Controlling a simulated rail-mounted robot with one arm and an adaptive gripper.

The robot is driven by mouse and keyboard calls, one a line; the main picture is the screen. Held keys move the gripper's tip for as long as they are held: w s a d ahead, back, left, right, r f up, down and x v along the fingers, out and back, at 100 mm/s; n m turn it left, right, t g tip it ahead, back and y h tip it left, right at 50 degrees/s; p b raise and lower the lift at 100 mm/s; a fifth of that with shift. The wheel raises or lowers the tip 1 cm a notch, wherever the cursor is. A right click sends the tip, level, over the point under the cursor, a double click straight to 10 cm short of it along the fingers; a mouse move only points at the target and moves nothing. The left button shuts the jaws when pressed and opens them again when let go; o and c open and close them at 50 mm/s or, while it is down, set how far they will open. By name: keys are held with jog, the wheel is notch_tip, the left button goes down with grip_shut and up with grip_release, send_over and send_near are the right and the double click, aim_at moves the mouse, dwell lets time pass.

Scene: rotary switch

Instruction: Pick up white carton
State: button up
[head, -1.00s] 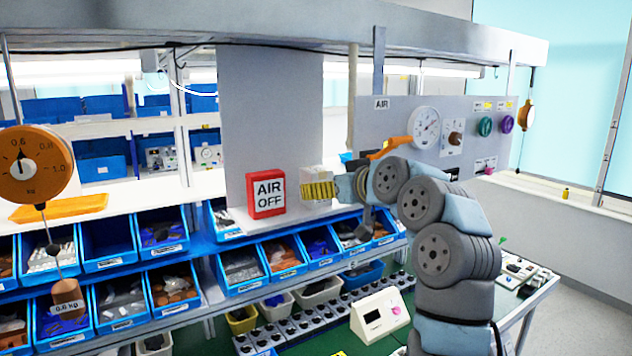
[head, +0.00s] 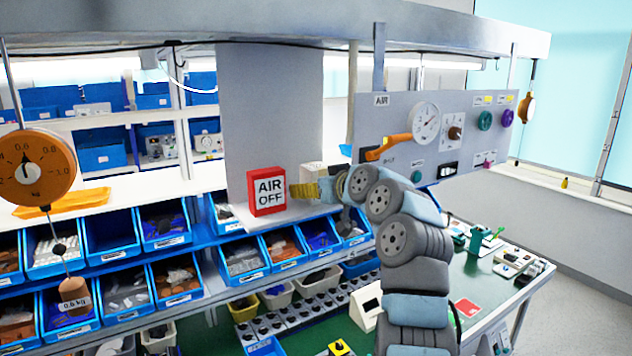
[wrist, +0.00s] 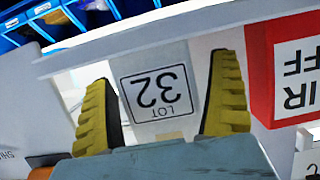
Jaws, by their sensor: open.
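The white carton (head: 312,173) stands on the shelf ledge beside the red-framed AIR OFF sign (head: 267,191). Its lower part is hidden behind my gripper (head: 303,191) in the head view. In the wrist view, the carton's label reads "LOT 32" upside down (wrist: 158,92). My gripper's yellow ribbed fingers (wrist: 163,85) are open, one on each side of this label. I cannot tell whether either finger touches the carton. The AIR OFF sign also shows at the right of the wrist view (wrist: 288,68), close to the right finger.
Blue parts bins (head: 243,259) line the rack below the ledge. A grey panel with a gauge (head: 424,116) and an orange handle (head: 388,147) stands to the right. A hanging orange scale (head: 36,168) is at the left. A green bench (head: 478,280) lies at lower right.

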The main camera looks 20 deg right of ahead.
jog(key=c, duration=1.3)
jog(key=shift+c, duration=0.2)
jog(key=shift+r, duration=0.1)
